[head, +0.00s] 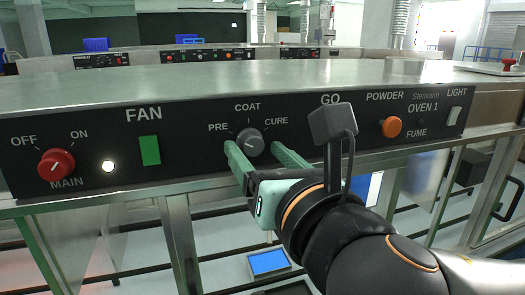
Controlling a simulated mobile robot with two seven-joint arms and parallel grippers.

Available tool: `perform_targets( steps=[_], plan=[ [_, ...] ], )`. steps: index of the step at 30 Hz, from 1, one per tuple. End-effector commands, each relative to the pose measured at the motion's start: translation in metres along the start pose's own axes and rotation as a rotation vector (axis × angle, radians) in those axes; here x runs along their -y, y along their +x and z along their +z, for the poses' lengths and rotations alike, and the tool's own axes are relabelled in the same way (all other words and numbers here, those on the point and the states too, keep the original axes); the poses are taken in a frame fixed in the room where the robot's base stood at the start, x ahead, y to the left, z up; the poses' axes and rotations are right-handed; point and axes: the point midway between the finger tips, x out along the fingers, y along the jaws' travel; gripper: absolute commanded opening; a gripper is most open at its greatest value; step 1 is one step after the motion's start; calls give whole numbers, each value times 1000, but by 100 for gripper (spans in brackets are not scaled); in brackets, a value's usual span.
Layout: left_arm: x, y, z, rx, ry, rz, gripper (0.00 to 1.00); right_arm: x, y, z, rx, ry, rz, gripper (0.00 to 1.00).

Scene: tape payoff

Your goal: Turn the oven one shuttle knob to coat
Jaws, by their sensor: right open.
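The grey shuttle knob (250,140) sits on the black front panel (195,130) of oven 1, below the labels PRE, COAT and CURE. I cannot clearly tell which label its pointer faces. My right gripper (255,149) is open, with its green fingers reaching toward the panel, one on the left and one on the right of the knob. The fingertips are close to the knob, and I cannot tell whether they touch it. The gripper body and wrist hide the panel below GO. My left gripper is not in view.
The metal top (200,82) above the panel is clear.

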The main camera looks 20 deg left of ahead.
Motion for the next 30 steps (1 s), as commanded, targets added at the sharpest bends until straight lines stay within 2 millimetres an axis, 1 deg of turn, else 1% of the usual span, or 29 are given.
perform_targets(
  steps=[2, 19, 20, 30],
  plan=[
    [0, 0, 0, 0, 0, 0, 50, 0, 0, 0, 0, 0, 0, 66],
    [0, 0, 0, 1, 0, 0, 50, 0, -1, 0, 0, 1, 0, 2],
    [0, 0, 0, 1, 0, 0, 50, 0, -1, 0, 0, 1, 0, 0],
    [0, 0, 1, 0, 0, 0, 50, 0, -1, 0, 1, 11, 0, 0]
  ],
)
